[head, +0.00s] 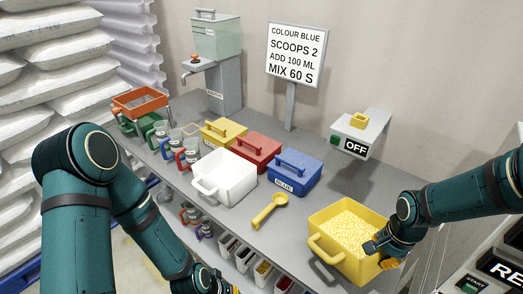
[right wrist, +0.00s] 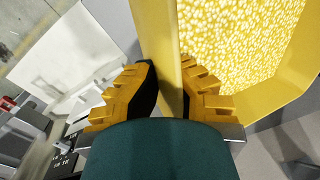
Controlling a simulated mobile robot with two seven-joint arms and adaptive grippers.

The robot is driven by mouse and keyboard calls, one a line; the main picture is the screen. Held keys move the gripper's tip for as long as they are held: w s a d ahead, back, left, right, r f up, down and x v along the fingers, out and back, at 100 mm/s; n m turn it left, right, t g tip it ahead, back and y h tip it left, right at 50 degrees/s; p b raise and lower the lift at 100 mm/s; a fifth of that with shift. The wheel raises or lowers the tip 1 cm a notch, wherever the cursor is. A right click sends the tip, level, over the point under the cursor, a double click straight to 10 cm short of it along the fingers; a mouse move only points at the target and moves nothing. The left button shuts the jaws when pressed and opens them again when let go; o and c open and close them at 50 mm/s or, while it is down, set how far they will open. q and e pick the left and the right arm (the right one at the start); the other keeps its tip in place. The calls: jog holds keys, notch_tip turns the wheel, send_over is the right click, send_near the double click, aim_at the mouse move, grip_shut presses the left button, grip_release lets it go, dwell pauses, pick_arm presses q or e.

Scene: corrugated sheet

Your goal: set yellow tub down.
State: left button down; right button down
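The yellow tub (head: 318,236), filled with pale yellow granules, is at the right front of the grey bench in the head view. My right gripper (head: 384,254) is at its right wall. In the right wrist view the gripper (right wrist: 168,88) has one orange finger on each side of the tub's wall (right wrist: 160,35), close against it, and looks shut on it. The tub looks about level; I cannot tell whether its base touches the bench. My left gripper (head: 232,288) is at the bottom edge of the head view, mostly cut off.
A yellow scoop (head: 268,211) lies left of the tub. A white tub (head: 226,180) and yellow, red and blue lidded boxes (head: 293,173) stand further back. Bare bench (head: 340,182) lies behind the yellow tub.

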jog(key=shift+d+f+n, duration=0.1)
jog(key=shift+d+n, duration=0.1)
jog(key=shift+n, duration=0.1)
jog(key=shift+w+d+f+n+t+y+b, duration=0.1)
jog(key=shift+w+d+n+t+y+b, duration=0.2)
jog(key=shift+n+t+y+b, duration=0.2)
jog(key=shift+w+d+n+y+b, duration=0.4)
jog(key=shift+d+n, duration=0.15)
jog(key=shift+n, duration=0.15)
jog(key=shift+w+d+r+n+t+y, duration=0.4)
jog(key=shift+w+d+r+n+y, duration=0.1)
jog(key=shift+n, duration=0.1)
jog(key=shift+f, duration=0.15)
notch_tip(320, 180, down, 7)
jog(key=shift+s+a+r+b, duration=0.1)
jog(key=shift+b, duration=1)
jog(key=shift+f+b, duration=0.35)
jog(key=shift+f, duration=1.25)
